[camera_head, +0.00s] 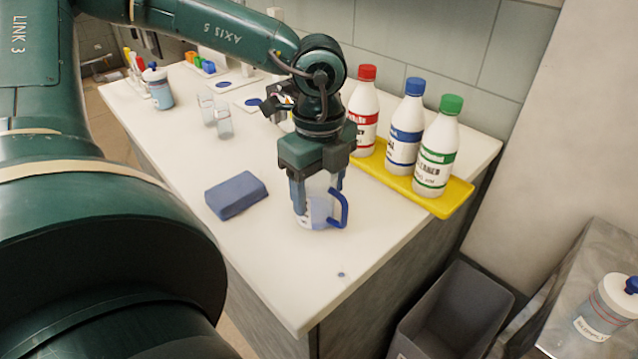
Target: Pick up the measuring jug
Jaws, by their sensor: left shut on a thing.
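The measuring jug (320,211) is clear with a blue handle on its right side. It is upright at the near part of the white counter; I cannot tell whether its base touches the top. My left gripper (315,190) comes down on it from above and is shut on it. The gripper body hides the jug's upper part and rim. My right gripper is not in view.
A yellow tray (459,196) holds bottles with red, blue and green caps, close right of the jug. A blue-grey block (236,195) lies to its left. Two clear glasses (224,123) stand farther back. A grey bin (455,312) stands below the counter's right side.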

